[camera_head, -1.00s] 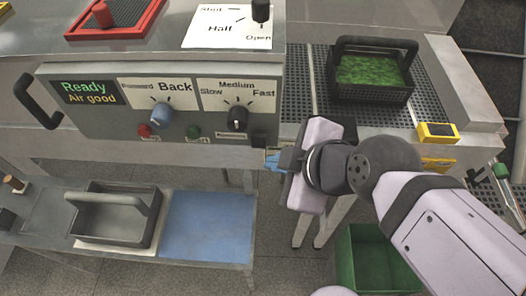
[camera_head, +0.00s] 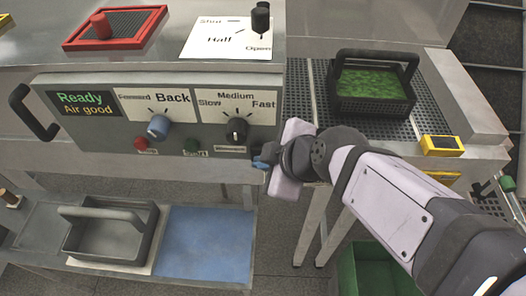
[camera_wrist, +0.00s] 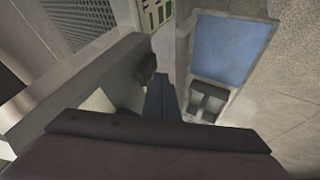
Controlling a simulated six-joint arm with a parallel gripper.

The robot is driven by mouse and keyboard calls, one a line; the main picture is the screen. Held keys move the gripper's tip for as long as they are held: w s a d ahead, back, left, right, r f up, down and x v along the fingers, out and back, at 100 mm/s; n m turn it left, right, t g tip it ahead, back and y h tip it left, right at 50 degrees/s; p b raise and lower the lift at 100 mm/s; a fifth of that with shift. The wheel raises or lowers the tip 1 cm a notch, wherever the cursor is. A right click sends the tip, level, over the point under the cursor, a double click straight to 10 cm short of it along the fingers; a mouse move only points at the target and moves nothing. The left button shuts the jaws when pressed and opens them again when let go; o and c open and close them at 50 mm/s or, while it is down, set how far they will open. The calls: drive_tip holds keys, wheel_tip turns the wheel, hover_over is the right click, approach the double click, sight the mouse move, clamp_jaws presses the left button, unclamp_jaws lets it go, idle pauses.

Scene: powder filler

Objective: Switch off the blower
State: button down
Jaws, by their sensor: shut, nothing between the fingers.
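The grey control panel (camera_head: 100,128) carries a display (camera_head: 84,104) reading "Ready" and "Air good". A blue knob (camera_head: 158,126) sits under "Forward" and "Back", and a black knob (camera_head: 236,130) under "Slow", "Medium" and "Fast". No control legibly names the blower. My gripper (camera_head: 262,161) is shut and empty, just below the panel's lower right corner. In the wrist view its blue-grey fingers (camera_wrist: 160,95) are together beside a small dark block (camera_wrist: 145,68) on a pale edge; contact is unclear.
A dark basket of green stuff (camera_head: 371,108) stands on the perforated surface at right. A yellow box (camera_head: 441,145) is at its front. A grey carrier (camera_head: 108,240) and a blue mat (camera_head: 206,243) lie on the lower shelf. A green bin (camera_head: 357,272) is below.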

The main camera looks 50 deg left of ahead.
drive_tip(key=shift+w+a, duration=0.35)
drive_tip(key=shift+r, duration=0.15)
drive_tip(key=shift+w+a+r+g+h+p, duration=0.1)
drive_tip(key=shift+w+a+g+h+p, duration=0.2)
drive_tip(key=shift+p, duration=0.25)
drive_tip(key=shift+r+p, duration=0.4)
drive_tip(key=shift+r, duration=0.4)
drive_tip(key=shift+s+d, duration=0.1)
